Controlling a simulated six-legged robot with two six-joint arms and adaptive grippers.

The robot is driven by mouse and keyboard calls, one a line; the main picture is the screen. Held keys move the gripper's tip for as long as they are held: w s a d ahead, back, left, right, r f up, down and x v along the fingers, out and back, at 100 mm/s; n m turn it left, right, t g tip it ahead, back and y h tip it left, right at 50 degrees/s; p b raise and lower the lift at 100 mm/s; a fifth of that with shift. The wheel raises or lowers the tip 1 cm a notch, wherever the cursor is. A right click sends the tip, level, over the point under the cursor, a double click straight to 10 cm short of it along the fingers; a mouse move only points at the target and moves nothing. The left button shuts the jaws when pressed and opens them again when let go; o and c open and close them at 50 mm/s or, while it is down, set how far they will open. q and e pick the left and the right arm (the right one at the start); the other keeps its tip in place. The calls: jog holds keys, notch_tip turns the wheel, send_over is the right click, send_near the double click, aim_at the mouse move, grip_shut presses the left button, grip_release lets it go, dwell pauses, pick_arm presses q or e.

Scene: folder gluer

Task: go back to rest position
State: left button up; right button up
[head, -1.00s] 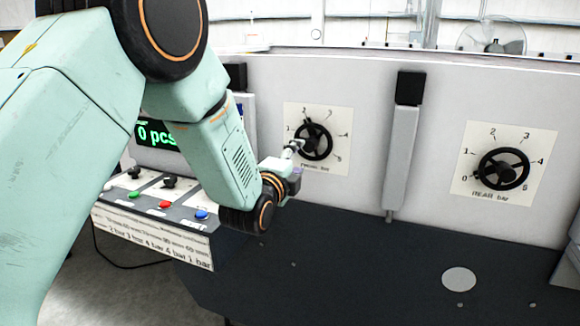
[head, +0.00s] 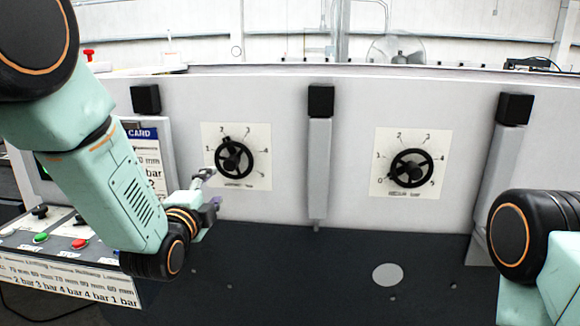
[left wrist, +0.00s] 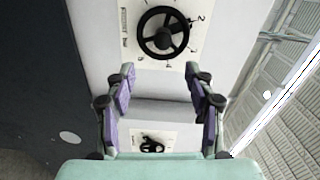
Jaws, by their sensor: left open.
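My left gripper (head: 208,190) is in front of the grey machine panel, just left of and below the left black handwheel (head: 234,157) on its white dial plate. In the left wrist view the gripper (left wrist: 160,95) has its two purple-padded fingers spread wide with nothing between them. The left handwheel (left wrist: 163,33) shows beyond the fingertips there, apart from them. My right arm shows at the right edge of the head view, but its gripper is out of view.
A second handwheel (head: 411,168) is on the panel to the right. Grey upright bars with black tops, such as the middle one (head: 319,165), stand out from the panel. A button console (head: 60,245) is at lower left. A dark surface (head: 330,270) spreads below.

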pick_arm(q)
jog(key=s+f+n+g+b, duration=0.1)
jog(key=s+f+n+g, duration=0.3)
jog(key=s+f+n, duration=0.65)
jog(key=s+f+n+g+b, duration=0.25)
jog(key=s+f+g, duration=0.25)
jog(key=f, duration=1)
jog(key=s+f+n+g+b, duration=0.1)
jog(key=s+f+g, duration=0.2)
jog(key=s+f, duration=0.3)
jog(key=s+f+n+g+b, duration=0.2)
jog(key=s+f, duration=0.5)
jog(key=s, duration=0.6)
jog(key=s+f+n+g+b, duration=0.1)
jog(key=s+f+g, duration=0.2)
jog(key=s+f, duration=0.4)
jog(key=s, duration=0.3)
jog(key=shift+s+a+n+g+y, duration=0.3)
jog(key=shift+a+g, duration=0.05)
jog(key=shift+g, duration=0.05)
